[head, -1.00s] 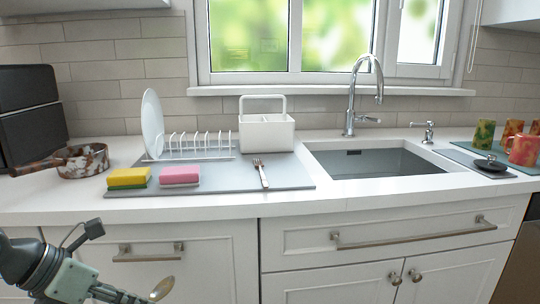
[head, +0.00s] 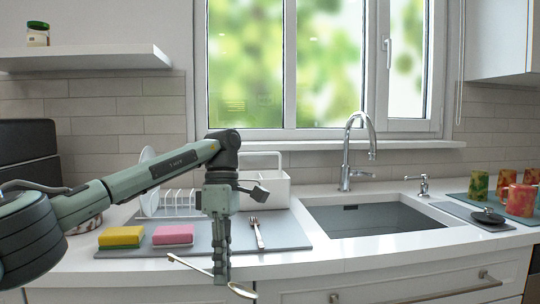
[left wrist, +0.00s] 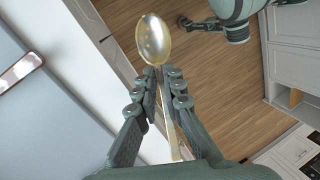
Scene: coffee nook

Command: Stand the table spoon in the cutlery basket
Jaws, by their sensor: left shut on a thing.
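The spoon lies slanted across the fingers, bowl at lower right and handle at upper left. In the left wrist view the spoon (left wrist: 153,40) has its bowl beyond the fingertips and its handle between the fingers of the left gripper (left wrist: 158,78). The white cutlery basket (head: 275,190) with a loop handle stands behind the gripper on the grey mat (head: 288,236); my arm hides its left part.
A fork (head: 257,232) lies on the mat in front of the basket. Yellow (head: 121,236) and pink (head: 173,234) sponges lie left of my gripper. A dish rack (head: 176,205) with a plate stands behind. The sink (head: 370,218) is on the right.

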